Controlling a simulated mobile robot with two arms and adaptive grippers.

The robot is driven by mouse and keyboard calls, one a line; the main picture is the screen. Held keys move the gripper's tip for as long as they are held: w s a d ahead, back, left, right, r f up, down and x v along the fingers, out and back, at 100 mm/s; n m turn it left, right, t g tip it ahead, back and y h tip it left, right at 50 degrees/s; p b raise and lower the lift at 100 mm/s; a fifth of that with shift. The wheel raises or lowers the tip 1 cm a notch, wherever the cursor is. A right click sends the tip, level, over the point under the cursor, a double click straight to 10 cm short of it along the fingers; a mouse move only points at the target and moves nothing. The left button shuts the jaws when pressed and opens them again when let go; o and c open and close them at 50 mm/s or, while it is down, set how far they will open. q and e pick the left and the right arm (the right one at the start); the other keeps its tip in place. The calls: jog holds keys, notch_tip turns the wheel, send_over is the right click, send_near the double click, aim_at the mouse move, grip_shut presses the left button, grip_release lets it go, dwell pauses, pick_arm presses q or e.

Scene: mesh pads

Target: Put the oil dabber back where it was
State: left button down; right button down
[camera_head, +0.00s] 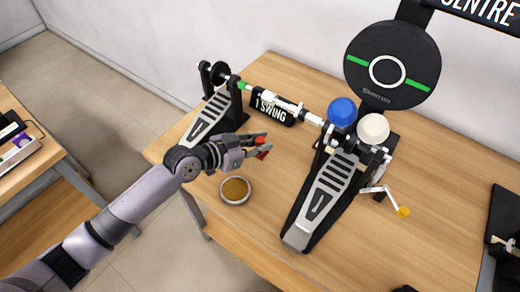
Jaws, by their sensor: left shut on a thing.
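My left gripper (258,148) is shut on a small red thing (262,141), above the table's left part. The fingers hide most of it, so I cannot tell its full shape or whether it is the oil dabber. A round shallow dish (221,190) with a pale rim and amber contents sits on the table, just below the gripper in the picture. No other thing clearly shows as the dabber. My right gripper is not in view.
A double drum pedal stands on the wooden table (440,240), with its main pedal (322,200) right of the gripper and its second pedal (208,117) behind it. A round practice pad (365,75) stands at the back. A yellow-tipped white crank (403,212) sticks out right.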

pick_arm(q)
notch_tip(320, 180, down, 4)
jog(key=shift+r, duration=0.2)
jog(key=shift+f, duration=0.1)
jog(key=c, duration=1.9)
grip_release()
jog(key=shift+b, duration=0.3)
jog(key=shift+c, duration=0.2)
jog(key=o, duration=0.5)
jog(key=shift+c, duration=0.2)
